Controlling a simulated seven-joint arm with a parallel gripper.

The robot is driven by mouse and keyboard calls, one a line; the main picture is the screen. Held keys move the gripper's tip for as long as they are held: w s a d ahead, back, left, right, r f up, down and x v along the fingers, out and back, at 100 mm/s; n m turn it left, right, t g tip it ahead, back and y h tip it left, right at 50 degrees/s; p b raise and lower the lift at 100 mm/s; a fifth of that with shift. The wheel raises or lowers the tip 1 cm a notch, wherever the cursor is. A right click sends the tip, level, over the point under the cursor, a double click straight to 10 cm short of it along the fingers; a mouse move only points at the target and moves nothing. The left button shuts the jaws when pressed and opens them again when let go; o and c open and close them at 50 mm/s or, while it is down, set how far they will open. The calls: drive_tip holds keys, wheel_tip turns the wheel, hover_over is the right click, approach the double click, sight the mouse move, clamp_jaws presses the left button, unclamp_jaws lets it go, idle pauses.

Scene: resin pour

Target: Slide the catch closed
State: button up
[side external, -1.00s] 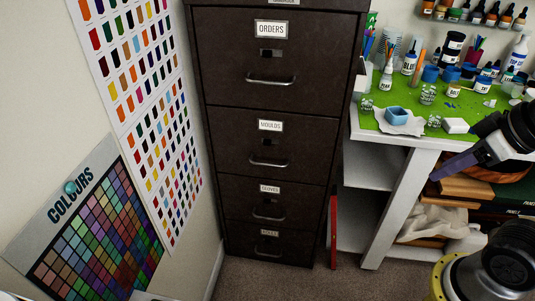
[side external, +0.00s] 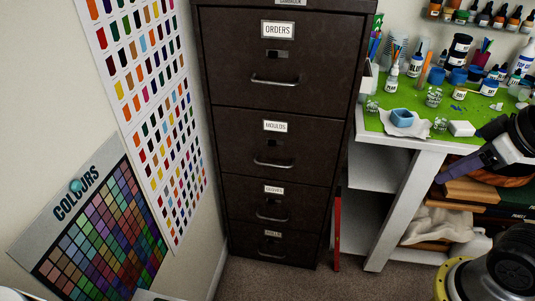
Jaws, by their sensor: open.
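A dark brown metal filing cabinet (side external: 235,110) stands upright in the middle of the side external view, its drawers looking shut. The top labelled drawer, ORDERS, has a small catch (side external: 278,54) between its label and its handle: a dark slot with a pale piece at one side. The MOULDS drawer has a similar catch (side external: 272,142), and smaller ones show on the lower drawers. I cannot tell how far each catch is slid. My gripper (side external: 462,167) shows partly at the right edge, a dark purplish part pointing down-left. It is open, well away from the cabinet and touching no catch.
A white bench with a green mat (side external: 408,98) stands right of the cabinet, crowded with bottles, cups and a blue mould (side external: 403,116). A red upright object (side external: 337,230) stands between them. A colour board (side external: 95,220) leans at left. Carpet in front is clear.

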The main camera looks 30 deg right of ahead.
drive_tip(key=shift+o, duration=1.4)
drive_tip(key=shift+w+d, duration=0.1)
drive_tip(key=shift+w, duration=0.1)
drive_tip(key=w+f+n+g+h, duration=0.1)
drive_tip(key=w+f+n+h, duration=0.2)
drive_tip(key=w, duration=0.6)
drive_tip(key=w+f+n+g+h, duration=0.1)
drive_tip(key=w+n+h, duration=0.3)
drive_tip(key=w+n, duration=0.3)
drive_tip(key=w+f+n+g+h, duration=0.1)
drive_tip(key=w+f+n+h, duration=0.2)
drive_tip(key=w, duration=0.7)
drive_tip(key=n+t+h, duration=0.3)
drive_tip(key=n+t, duration=0.7)
drive_tip(key=n, duration=0.4)
approach(272, 144)
drive_tip(key=x, duration=0.8)
clamp_jaws()
